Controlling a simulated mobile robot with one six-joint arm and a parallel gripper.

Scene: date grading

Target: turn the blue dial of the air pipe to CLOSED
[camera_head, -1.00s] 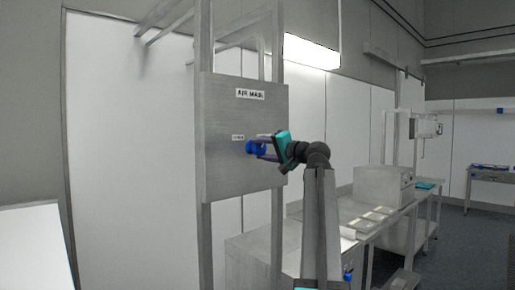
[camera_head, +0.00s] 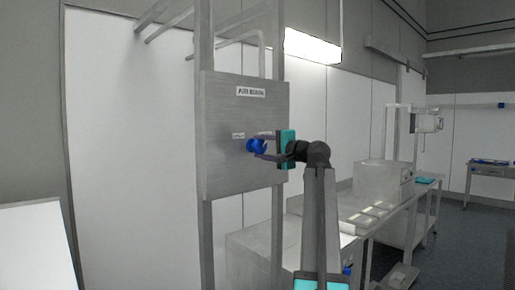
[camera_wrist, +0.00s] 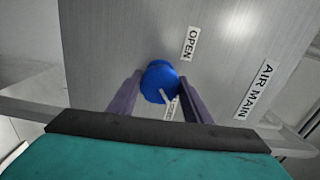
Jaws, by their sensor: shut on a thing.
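The blue dial (camera_head: 256,146) sits on the grey metal AIR MAIN panel (camera_head: 230,100). In the wrist view the blue dial (camera_wrist: 160,80) is between the two fingers of my gripper (camera_wrist: 158,92), which is shut on it. A pale pointer on the dial's face slants down toward the right in that view, toward a label partly hidden behind the dial and a finger. The OPEN label (camera_wrist: 190,43) lies above right of the dial there. In the head view my gripper (camera_head: 262,147) reaches the dial from the right.
Steel posts hold the panel. A steel bench with a box-shaped machine (camera_head: 384,184) stands to the right behind my arm. A white surface (camera_head: 38,245) is at the lower left. A floor passage shows at the far right.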

